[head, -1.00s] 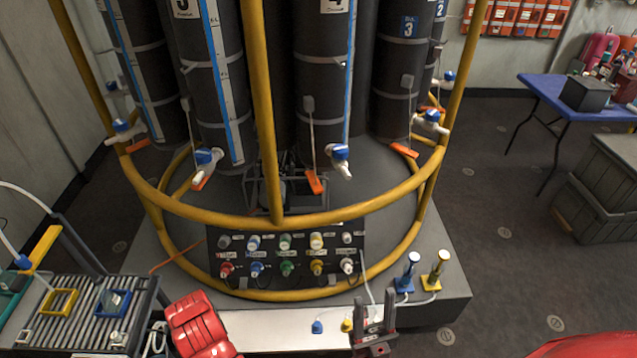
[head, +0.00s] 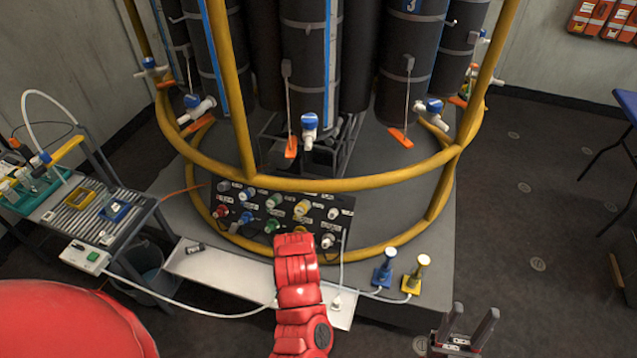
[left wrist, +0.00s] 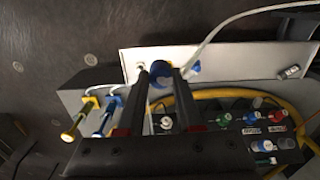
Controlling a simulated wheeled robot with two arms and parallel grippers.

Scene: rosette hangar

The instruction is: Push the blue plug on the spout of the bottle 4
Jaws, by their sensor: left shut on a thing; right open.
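Bottle 4 (head: 303,50) is the dark cylinder at the centre back, its number out of frame in the head view now. Its spout (head: 309,125) has a blue-topped valve, with an orange lever (head: 291,148) beside it. In the left wrist view, my left gripper (left wrist: 162,82) is shut on the blue plug (left wrist: 160,72), above the pale ledge. In the head view my red left forearm hides that gripper and plug. My right gripper (head: 466,335) is open and empty at the lower right, away from the bottles.
A yellow rail (head: 350,184) rings the bottles, between me and the spout. Below it stands a panel of coloured connectors (head: 325,215). A blue post (head: 383,268) and a yellow post (head: 414,275) stand on the platform's right. A grey rack table (head: 150,215) is at left.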

